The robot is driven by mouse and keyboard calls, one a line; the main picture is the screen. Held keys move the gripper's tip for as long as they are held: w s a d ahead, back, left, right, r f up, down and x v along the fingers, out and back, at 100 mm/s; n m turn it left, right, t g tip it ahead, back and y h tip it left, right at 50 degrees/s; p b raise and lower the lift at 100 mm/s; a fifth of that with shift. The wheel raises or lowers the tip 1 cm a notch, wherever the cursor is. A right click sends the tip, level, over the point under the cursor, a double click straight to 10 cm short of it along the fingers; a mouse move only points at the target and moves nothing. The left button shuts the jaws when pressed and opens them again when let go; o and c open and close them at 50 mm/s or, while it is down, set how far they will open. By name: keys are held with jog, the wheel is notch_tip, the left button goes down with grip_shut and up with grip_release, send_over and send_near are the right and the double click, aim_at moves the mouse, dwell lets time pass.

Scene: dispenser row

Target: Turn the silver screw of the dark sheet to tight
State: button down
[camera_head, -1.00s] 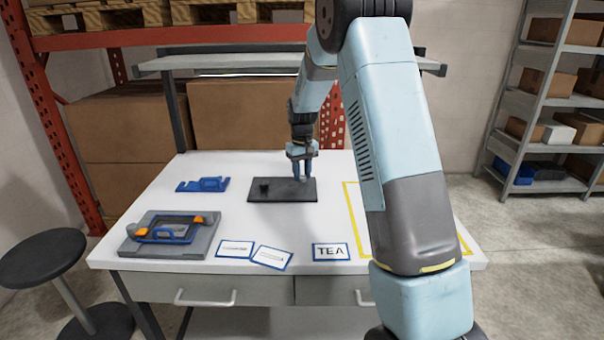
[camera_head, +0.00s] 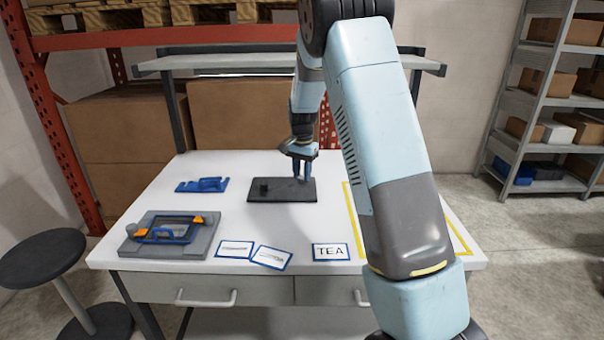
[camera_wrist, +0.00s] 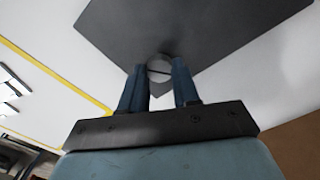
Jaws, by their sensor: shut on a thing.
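The dark sheet (camera_head: 281,194) lies flat on the white table, and it also shows in the wrist view (camera_wrist: 205,30). The silver screw (camera_wrist: 159,68) is near one corner of the sheet; its round slotted head shows in the wrist view. My gripper (camera_head: 301,178) points down over the right part of the sheet. In the wrist view its blue fingers (camera_wrist: 159,80) stand on either side of the screw head and are shut on it. A black knob (camera_head: 264,187) stands on the left part of the sheet. The screw is mostly hidden in the head view.
A blue bracket-like part (camera_head: 201,185) lies left of the sheet. A grey fixture (camera_head: 140,247) with a blue handle and orange ends sits front left. Several cards, including a TEA card (camera_head: 331,252), lie in front. A yellow outline (camera_head: 353,225) marks the right side.

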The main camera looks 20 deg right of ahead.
aim_at(301, 177)
jog(key=m, duration=0.7)
jog(key=shift+w+a+r, duration=0.1)
jog(key=shift+a+r, duration=0.05)
dwell(0.4)
jog(key=c, duration=1.2)
grip_release()
jog(key=o, duration=0.4)
notch_tip(301, 177, up, 14)
jog(key=shift+f, duration=0.25)
